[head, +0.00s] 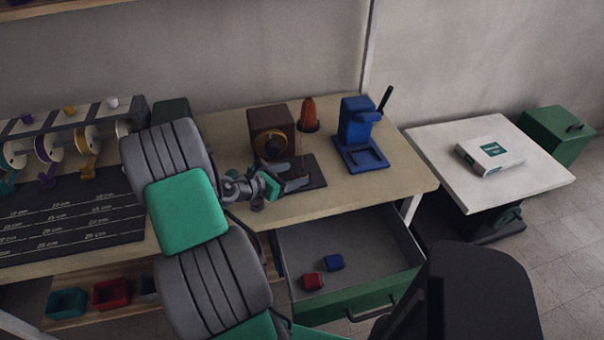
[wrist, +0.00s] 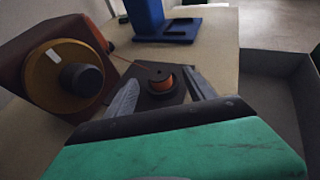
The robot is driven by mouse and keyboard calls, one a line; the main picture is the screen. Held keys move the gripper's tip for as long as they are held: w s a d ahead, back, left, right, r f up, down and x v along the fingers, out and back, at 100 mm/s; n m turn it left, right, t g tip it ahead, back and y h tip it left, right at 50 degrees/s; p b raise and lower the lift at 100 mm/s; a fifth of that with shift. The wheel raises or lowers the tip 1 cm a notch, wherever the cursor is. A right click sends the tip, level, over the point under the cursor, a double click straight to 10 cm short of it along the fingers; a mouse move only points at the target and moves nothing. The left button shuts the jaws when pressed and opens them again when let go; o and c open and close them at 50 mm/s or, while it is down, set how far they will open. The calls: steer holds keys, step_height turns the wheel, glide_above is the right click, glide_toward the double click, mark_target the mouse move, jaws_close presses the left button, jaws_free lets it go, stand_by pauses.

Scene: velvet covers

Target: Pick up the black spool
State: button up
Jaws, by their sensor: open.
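The black spool (wrist: 160,86), a small bobbin with a dark top and orange thread, stands upright on a dark base plate (wrist: 176,98) in the wrist view. My gripper (wrist: 160,77) is open, with one finger on each side of the spool and visible gaps between. Nothing is held. In the head view my gripper (head: 291,184) is low over the dark plate (head: 318,172), and I cannot make out the spool clearly there. An orange thread runs from the spool towards an orange cone (head: 309,115).
A brown box with a round dial (head: 271,122) stands close left of my gripper. A blue stand (head: 357,130) is behind, to the right. An open drawer (head: 350,255) with small red and blue items lies in front. The tabletop's right end (head: 405,180) is clear.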

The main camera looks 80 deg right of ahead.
mark_target(301, 172)
steer(key=x, duration=0.3)
steer(key=shift+s+d+f, duration=0.1)
steer(key=shift+d, duration=0.05)
jaws_close()
stand_by(0.5)
